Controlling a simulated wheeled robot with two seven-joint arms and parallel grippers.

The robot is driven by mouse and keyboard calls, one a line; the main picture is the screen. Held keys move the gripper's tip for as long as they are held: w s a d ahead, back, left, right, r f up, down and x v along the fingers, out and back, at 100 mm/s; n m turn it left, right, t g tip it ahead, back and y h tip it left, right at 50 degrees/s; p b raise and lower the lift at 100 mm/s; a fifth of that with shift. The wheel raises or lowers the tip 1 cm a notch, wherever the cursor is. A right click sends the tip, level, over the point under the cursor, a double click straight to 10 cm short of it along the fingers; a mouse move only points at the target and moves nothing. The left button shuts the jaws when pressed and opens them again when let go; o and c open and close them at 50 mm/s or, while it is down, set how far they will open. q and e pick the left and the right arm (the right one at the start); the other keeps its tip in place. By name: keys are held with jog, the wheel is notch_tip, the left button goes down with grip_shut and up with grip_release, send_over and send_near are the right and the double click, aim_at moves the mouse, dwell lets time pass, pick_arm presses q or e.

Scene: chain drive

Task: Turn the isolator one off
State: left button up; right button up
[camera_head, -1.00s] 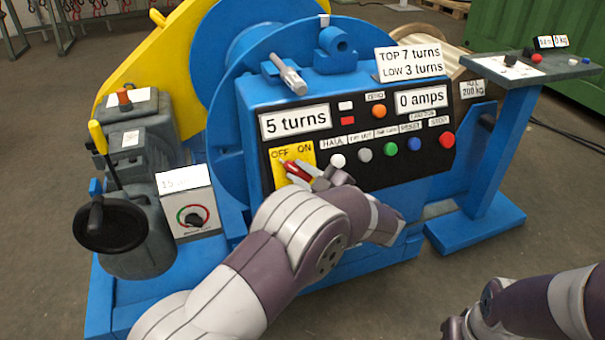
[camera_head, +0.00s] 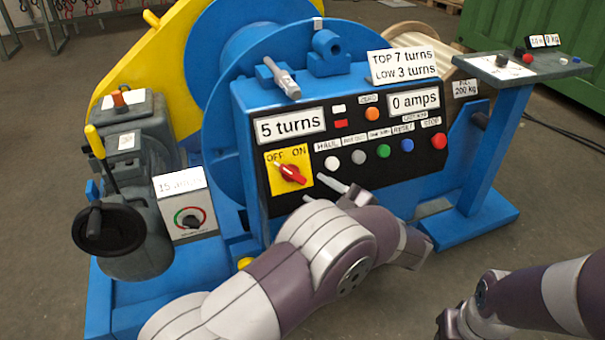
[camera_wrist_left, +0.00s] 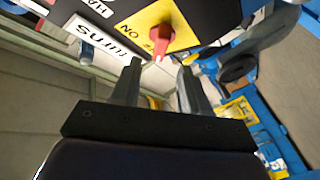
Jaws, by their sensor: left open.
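The isolator is a red rotary handle (camera_head: 291,174) on a yellow OFF/ON plate (camera_head: 272,181) at the panel's left. Its pale-tipped end points up-left toward OFF. My left gripper (camera_head: 337,184) is just right of and below the plate, apart from the handle. In the left wrist view, the two fingers (camera_wrist_left: 160,66) are spread and empty, with the red handle (camera_wrist_left: 158,38) just beyond their tips. My right arm shows at the lower right; its gripper (camera_head: 452,324) is small, partly cut off and its fingers are unclear.
The panel carries several push buttons, including a white one (camera_head: 332,164) close to my left fingers and a red stop button (camera_head: 438,140). A grey dial box (camera_head: 188,212) and a black handwheel (camera_head: 108,230) stand left. A blue stand (camera_head: 492,150) is at right.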

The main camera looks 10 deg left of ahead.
pick_arm(q)
jog(key=v, duration=0.5)
jog(key=shift+s+d+p, duration=0.1)
jog(key=shift+d+p, duration=0.1)
jog(key=shift+p, duration=0.2)
